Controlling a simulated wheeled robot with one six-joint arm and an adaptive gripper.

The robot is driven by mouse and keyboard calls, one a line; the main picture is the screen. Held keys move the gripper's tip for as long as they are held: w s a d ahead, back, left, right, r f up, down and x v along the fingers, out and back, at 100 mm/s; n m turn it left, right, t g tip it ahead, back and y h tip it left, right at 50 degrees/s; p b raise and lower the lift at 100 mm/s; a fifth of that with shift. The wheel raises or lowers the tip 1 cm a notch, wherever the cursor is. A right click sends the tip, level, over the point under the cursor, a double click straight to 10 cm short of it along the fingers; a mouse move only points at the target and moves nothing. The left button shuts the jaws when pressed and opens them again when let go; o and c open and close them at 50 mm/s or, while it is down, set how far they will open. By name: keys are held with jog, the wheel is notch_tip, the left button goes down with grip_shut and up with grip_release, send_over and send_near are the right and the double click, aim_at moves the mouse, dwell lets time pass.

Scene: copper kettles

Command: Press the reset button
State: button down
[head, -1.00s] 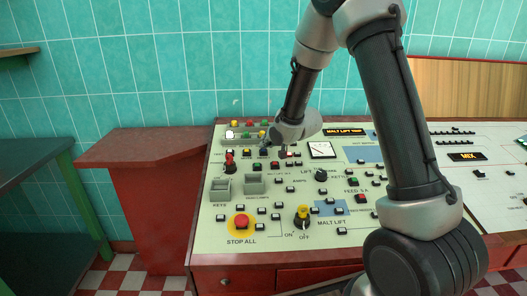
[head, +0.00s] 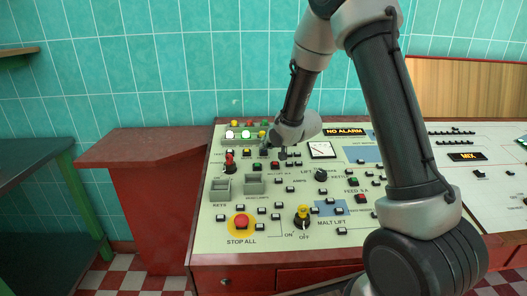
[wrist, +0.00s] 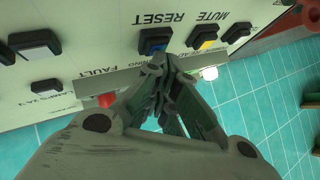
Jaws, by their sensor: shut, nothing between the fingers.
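The reset button (wrist: 155,42) is a blue square cap in a dark frame, with the word RESET printed upside down beside it in the wrist view. My gripper (wrist: 154,66) is shut and empty, with its fingertips right at the near edge of the button. I cannot tell whether they touch it. In the head view my gripper (head: 283,153) is over the upper middle of the cream control panel (head: 205,240), and the reset button cannot be made out there. The alarm display (head: 345,132) reads NO ALARM.
A yellow mute button (wrist: 203,38) sits close beside the reset button. A red stop-all button (head: 241,222), a yellow-topped malt lift switch (head: 303,214) and a red lever (head: 229,161) stand up from the panel. Lamps line its back edge.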

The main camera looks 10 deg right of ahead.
jog(key=shift+r, duration=0.1)
jog(key=shift+s+r, duration=0.2)
jog(key=shift+r, duration=0.45)
jog(key=r, duration=0.2)
jog(key=s+r, duration=0.1)
jog(key=r, duration=0.2)
jog(key=shift+a, duration=0.1)
dwell(0.6)
